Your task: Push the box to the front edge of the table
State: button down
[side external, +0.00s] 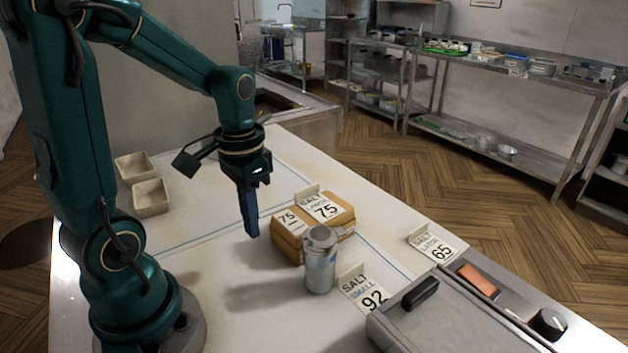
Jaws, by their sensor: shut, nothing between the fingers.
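A brown box (287,245) sits on the white table (235,262) near its middle. White cards reading 75 show on and against it, one of them marked salt. My gripper (251,232) points down just left of the box, its dark blue fingers shut with nothing between them. A small gap shows between the fingers and the box, but I cannot tell how far apart they are in depth. A metal shaker (320,262) stands in front of the box and hides part of it.
Salt cards reading 92 (364,290) and 65 (433,243) stand to the right. A lidded metal fryer (430,325) with an orange switch (478,280) and a knob fills the lower right. Two pale trays (150,198) sit at the left. The table left of the shaker is clear.

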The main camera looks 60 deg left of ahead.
aim_at(332, 201)
notch_tip(332, 201, down, 6)
jog(key=shift+s, duration=0.1)
jog(key=w, duration=0.2)
jog(key=shift+w+a+f, duration=0.1)
jog(key=shift+w+f, duration=0.15)
jog(key=shift+w, duration=0.85)
jog(key=shift+a, duration=0.1)
jog(key=w, duration=0.9)
jog(key=w+a, duration=0.1)
jog(key=w, duration=0.4)
jog(key=shift+w, duration=0.1)
jog(key=shift+s, duration=0.2)
